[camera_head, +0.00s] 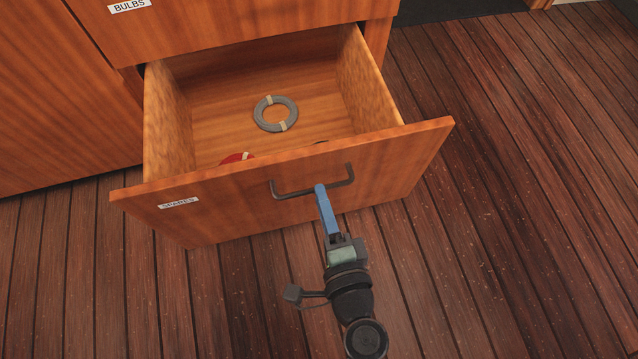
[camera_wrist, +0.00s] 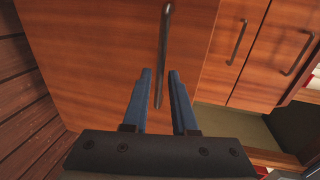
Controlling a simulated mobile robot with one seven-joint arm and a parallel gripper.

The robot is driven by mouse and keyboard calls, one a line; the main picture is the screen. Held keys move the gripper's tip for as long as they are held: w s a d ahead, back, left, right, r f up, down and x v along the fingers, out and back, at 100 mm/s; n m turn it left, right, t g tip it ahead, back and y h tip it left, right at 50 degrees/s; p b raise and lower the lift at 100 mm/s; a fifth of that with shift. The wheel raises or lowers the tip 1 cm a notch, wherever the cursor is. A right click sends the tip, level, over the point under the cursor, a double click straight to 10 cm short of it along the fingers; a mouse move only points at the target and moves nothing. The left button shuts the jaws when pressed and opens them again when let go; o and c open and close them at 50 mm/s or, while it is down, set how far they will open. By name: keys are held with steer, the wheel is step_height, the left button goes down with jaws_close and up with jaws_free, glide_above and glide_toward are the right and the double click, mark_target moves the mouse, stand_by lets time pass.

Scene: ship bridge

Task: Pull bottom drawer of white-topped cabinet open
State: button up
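The bottom drawer (camera_head: 290,185), labelled SPARES, stands well out from the wooden cabinet, and its inside shows. Its dark bar handle (camera_head: 283,194) is on the front panel; in the wrist view the handle (camera_wrist: 165,40) runs down between the blue fingers. My gripper (camera_head: 321,190) is at the handle's middle in the head view. In the wrist view my gripper (camera_wrist: 159,73) has its fingers apart, one on each side of the bar, with gaps showing. The cabinet's white top is out of view.
A grey ring (camera_head: 275,113) with pale bands and a partly hidden red item (camera_head: 236,158) lie in the drawer. The drawer above (camera_head: 220,25), labelled BULBS, is shut. Plank floor (camera_head: 520,200) is clear to the right and in front.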

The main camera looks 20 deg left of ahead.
steer(key=p+v, duration=0.2)
steer(key=v, duration=0.7)
steer(key=shift+s+d, duration=0.2)
steer(key=shift+r, duration=0.1)
